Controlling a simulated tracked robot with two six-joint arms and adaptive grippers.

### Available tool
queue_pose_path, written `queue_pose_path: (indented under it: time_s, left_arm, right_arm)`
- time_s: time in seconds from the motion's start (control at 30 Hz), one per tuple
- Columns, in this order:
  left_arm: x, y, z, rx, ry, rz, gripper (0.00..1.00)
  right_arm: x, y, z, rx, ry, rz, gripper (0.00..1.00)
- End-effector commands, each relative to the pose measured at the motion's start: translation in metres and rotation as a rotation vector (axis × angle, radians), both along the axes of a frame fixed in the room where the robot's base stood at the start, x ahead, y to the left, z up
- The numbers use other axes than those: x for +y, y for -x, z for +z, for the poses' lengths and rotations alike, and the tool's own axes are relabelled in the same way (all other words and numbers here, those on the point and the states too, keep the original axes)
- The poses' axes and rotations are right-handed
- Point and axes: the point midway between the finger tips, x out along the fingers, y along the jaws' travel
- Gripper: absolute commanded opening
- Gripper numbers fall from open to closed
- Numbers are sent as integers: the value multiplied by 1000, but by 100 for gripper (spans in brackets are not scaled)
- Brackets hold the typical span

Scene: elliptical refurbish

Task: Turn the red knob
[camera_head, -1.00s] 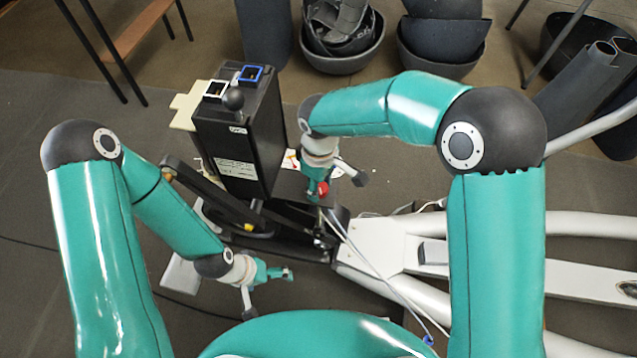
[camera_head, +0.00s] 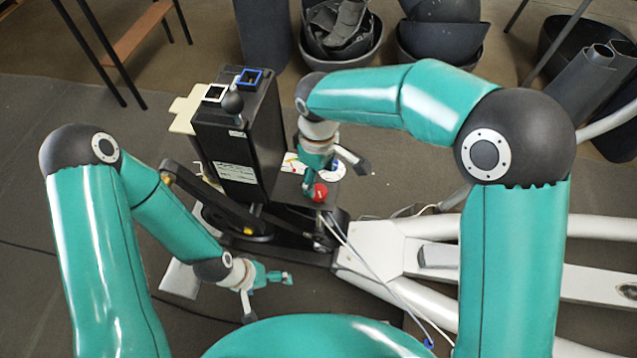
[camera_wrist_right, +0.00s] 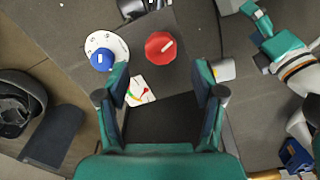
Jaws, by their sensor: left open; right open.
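The red knob (camera_head: 320,191) sits on the small dark panel beside the black box. It also shows in the right wrist view (camera_wrist_right: 160,46), with a pale mark pointing to the upper right. My right gripper (camera_head: 337,177) is open and empty, just behind the knob in the head view. In the right wrist view, its spread fingers (camera_wrist_right: 160,82) stand either side of the knob's line, with the knob beyond their tips and not between them. My left gripper (camera_head: 269,296) is open and empty, low and left of the knob.
A blue knob (camera_wrist_right: 101,60) on a white dial is left of the red knob in the right wrist view. The tall black box (camera_head: 238,140) stands left of my right gripper. A white frame (camera_head: 400,250) and thin cables are on the right.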

Motion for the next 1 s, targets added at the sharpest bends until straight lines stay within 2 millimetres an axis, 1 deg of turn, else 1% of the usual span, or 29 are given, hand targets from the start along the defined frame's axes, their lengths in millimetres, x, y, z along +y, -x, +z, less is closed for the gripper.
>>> queue_pose_path:
  time_s: [0.03, 0.2, 0.3, 0.4, 0.53, 1.0]
  left_arm:
    - [0, 0, 0, 0, 0, 0, 100]
    - [0, 0, 0, 0, 0, 0, 100]
    - [0, 0, 0, 0, 0, 0, 100]
    - [0, 0, 0, 0, 0, 0, 100]
    - [0, 0, 0, 0, 0, 0, 100]
    - [0, 0, 0, 0, 0, 0, 100]
  right_arm:
    - [0, -1, 12, -4, -3, 0, 68]
    - [1, -1, 45, -4, -3, 0, 68]
    - [0, -1, 58, -2, -2, 0, 68]
    - [0, -1, 66, -1, -2, -1, 68]
    - [0, -1, 70, -1, -2, -1, 68]
    - [-1, -1, 70, 0, -1, -3, 68]
